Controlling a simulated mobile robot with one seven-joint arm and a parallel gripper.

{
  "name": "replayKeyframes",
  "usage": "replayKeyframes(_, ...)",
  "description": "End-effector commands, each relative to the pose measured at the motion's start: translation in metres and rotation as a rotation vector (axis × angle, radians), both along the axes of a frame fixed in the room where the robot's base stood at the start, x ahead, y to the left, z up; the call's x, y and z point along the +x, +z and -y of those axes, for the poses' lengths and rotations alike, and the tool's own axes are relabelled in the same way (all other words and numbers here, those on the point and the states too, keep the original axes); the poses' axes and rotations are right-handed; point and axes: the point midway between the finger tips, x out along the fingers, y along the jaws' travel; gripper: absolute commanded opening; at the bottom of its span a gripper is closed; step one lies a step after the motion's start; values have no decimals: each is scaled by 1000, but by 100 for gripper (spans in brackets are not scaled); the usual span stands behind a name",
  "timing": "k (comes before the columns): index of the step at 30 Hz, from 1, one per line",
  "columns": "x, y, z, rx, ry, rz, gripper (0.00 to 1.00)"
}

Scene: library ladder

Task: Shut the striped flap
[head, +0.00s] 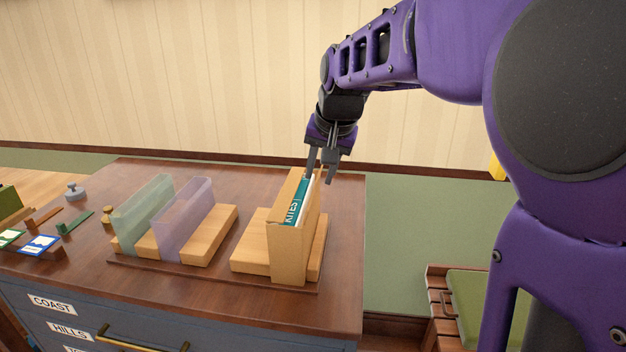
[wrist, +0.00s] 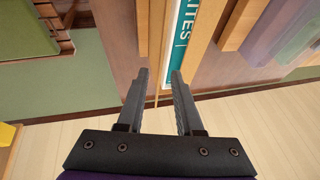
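I cannot make out a striped flap in either view. My gripper (head: 321,180) is open above the back end of an upright wooden book holder (head: 286,252). A teal and white book (head: 298,203) with the letters "ITES" stands in the holder. In the wrist view my two fingers (wrist: 159,73) are apart with nothing clearly held between them. The teal book (wrist: 182,35) and the holder's wooden walls lie just beyond the fingertips. Whether a finger touches the holder is not clear.
The holder stands on a brown cabinet top (head: 180,290) beside a clear green holder (head: 143,213) and a clear purple holder (head: 183,222). Small stamps and cards lie at left. A slatted wooden box (head: 437,322) with a green top stands low at right.

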Motion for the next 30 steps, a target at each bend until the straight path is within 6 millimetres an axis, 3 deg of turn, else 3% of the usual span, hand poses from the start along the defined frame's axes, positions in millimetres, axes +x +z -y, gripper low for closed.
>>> replayKeyframes(1, 0, -9, -1, 0, 1, 0, 35)
replayKeyframes(6, 0, -18, -2, 0, 1, 0, 35)
replayKeyframes(16, 0, -18, -3, 0, 0, 0, 35)
replayKeyframes(22, 0, -18, -3, 0, 0, 0, 1)
replayKeyframes(30, 0, -18, -3, 0, 0, 0, 0)
